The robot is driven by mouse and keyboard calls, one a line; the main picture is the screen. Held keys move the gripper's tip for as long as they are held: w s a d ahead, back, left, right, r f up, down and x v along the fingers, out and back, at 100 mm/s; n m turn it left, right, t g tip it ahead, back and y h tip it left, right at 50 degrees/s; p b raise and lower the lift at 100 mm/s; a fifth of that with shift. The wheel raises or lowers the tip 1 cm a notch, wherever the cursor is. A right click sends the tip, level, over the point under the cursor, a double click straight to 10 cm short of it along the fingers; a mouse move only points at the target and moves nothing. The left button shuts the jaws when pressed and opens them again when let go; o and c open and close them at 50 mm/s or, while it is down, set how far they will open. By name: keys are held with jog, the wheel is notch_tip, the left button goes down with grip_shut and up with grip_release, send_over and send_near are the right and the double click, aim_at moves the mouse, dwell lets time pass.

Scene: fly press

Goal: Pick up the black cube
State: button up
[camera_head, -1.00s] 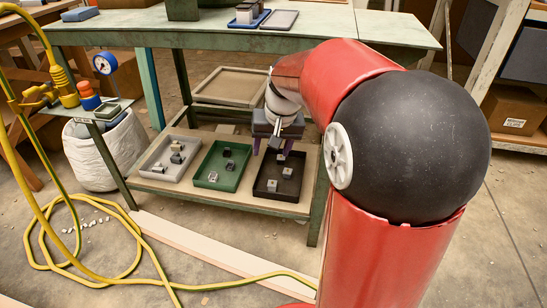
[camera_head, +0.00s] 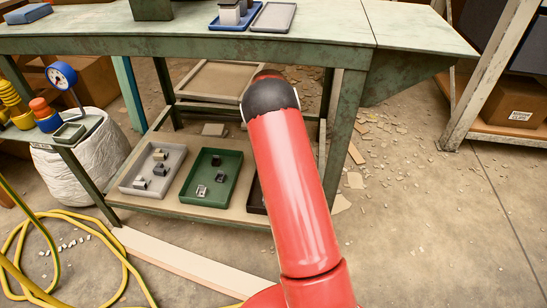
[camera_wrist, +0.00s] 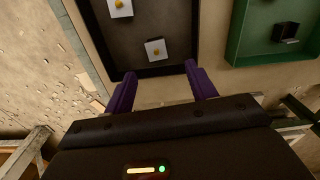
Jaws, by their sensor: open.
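A dark, nearly black cube (camera_wrist: 285,32) sits in the green tray (camera_wrist: 245,45) at the right of the wrist view. In the head view, the green tray (camera_head: 233,183) holds dark cubes (camera_head: 219,177) and a pale one (camera_head: 201,191). The grey tray (camera_head: 133,178) beside it also holds a dark cube (camera_head: 159,169). I cannot tell for sure which is the black cube. My gripper (camera_wrist: 160,69) has its purple fingers spread and empty, near the edge of the black tray (camera_wrist: 155,72). In the head view my arm hides the gripper and most of the black tray.
The black tray holds two pale cubes with yellow spots (camera_wrist: 155,50) in the wrist view. The trays stand on the low shelf (camera_head: 150,205) under the green worktop (camera_head: 220,38). Table legs (camera_head: 346,133) stand close by. A yellow hose (camera_head: 70,225) lies on the floor at left.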

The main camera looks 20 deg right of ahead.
jog(key=shift+w+d+f, duration=0.15)
jog(key=shift+w+f, duration=0.1)
jog(key=shift+f, duration=0.35)
jog(key=f, duration=0.3)
jog(key=f+b, duration=0.1)
jog(key=f, duration=0.3)
jog(key=shift+s+d+b, duration=0.15)
jog(key=shift+d+b, duration=0.05)
jog(key=shift+b, duration=0.1)
jog(key=shift+c, duration=0.2)
jog(key=c, duration=1)
jog(key=shift+c, duration=0.2)
jog(key=shift+r, duration=0.1)
